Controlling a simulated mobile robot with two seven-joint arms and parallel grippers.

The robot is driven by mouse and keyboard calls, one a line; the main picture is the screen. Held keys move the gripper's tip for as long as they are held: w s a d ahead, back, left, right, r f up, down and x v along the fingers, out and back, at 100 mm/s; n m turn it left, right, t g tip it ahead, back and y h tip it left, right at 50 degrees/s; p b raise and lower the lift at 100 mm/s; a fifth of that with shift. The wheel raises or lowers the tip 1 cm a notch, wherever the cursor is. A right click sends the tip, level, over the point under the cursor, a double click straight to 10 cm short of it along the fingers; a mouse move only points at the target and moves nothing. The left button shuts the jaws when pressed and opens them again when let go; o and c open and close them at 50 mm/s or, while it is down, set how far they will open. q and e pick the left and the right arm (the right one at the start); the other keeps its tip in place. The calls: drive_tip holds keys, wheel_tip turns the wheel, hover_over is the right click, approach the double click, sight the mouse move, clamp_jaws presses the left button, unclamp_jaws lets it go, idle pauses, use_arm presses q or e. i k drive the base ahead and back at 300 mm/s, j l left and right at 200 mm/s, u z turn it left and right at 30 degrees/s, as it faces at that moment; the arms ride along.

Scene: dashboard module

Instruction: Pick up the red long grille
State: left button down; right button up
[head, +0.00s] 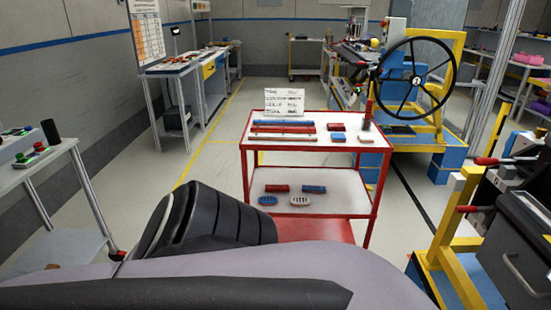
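A red cart (247,172) with two white shelves stands ahead of me, near the middle of the head view. On its top shelf lie several long thin bars, one behind another. The long red one, which looks like the red long grille (283,128), lies between a long blue bar (283,123) at the back and a long pale bar (283,137) in front. It lies flat, toward the left of the shelf. Neither of my grippers shows. Large dark and grey parts of my own body fill the bottom of the view.
Small red and blue blocks (335,127) and a dark upright tool (368,115) sit on the top shelf's right. A sign (284,102) stands at its back. Smaller parts (277,188) lie on the lower shelf. A steering-wheel rig (416,77) stands behind right; floor left of the cart is clear.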

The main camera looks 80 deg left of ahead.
sight(269, 188)
drive_tip(key=u, duration=2.55)
drive_tip(key=z, duration=0.5)
drive_tip(key=i+j+z, duration=0.1)
drive_tip(key=j+z, duration=0.15)
drive_tip(key=z, duration=0.2)
drive_tip(key=i+j+z, duration=0.1)
drive_tip(key=j+z, duration=0.15)
drive_tip(key=z, duration=0.2)
drive_tip(key=j+z, duration=0.4)
drive_tip(key=j, duration=0.3)
drive_tip(key=j+z, duration=0.25)
drive_tip(key=j, duration=0.55)
drive_tip(key=j+z, duration=0.2)
drive_tip(key=j, duration=0.55)
drive_tip(key=k, duration=0.05)
